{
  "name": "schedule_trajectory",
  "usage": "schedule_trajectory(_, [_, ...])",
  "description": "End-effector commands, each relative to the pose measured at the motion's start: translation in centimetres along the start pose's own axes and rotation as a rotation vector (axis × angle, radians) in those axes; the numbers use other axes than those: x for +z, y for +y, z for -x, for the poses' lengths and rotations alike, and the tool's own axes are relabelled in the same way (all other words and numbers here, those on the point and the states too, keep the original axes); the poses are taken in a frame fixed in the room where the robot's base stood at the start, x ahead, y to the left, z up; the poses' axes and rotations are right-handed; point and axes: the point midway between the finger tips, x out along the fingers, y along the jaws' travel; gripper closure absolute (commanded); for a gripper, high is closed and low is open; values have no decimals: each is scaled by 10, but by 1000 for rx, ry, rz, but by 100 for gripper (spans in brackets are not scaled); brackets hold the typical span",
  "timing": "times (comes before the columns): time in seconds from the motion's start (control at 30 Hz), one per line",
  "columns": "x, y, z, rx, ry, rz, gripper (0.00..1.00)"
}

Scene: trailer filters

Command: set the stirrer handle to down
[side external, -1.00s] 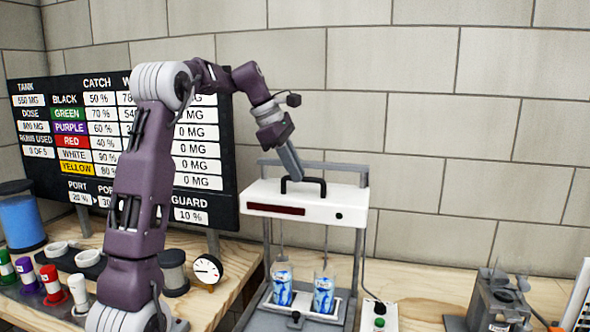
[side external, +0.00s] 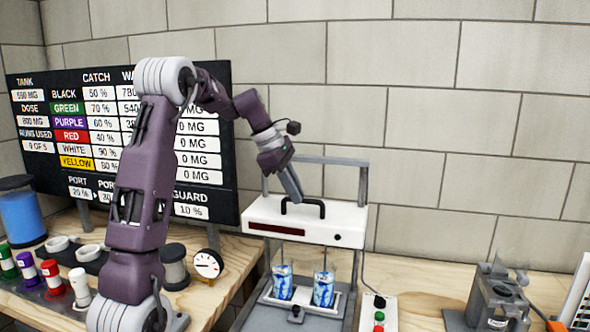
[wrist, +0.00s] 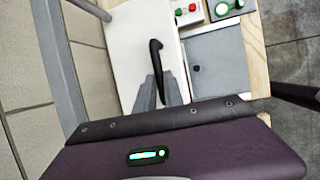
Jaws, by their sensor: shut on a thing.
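The stirrer is a white head (side external: 322,230) on a grey frame, with a black bar handle (side external: 319,204) on top. My gripper (side external: 297,201) reaches down from the upper left and is shut on the handle near its left end. In the wrist view the black handle (wrist: 156,47) runs between the two grey fingers of my gripper (wrist: 158,72), which hide part of it. The head sits part way down its posts, above two glass beakers with blue and white contents, the left one (side external: 282,284) and the right one (side external: 324,291).
A control box with red and green buttons (side external: 379,314) stands right of the stirrer. A grey machine (side external: 497,295) is farther right. A dial gauge (side external: 208,264) and colored bottles (side external: 52,281) are at left. The signboard (side external: 197,170) stands behind my arm.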

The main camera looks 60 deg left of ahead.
Motion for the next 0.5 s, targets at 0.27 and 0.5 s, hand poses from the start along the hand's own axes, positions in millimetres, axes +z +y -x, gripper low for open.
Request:
schedule_trajectory(0.27, [-16,-8,-39,1,1,1,100])
schedule_trajectory(0.5, [-17,-9,-42,-1,2,1,100])
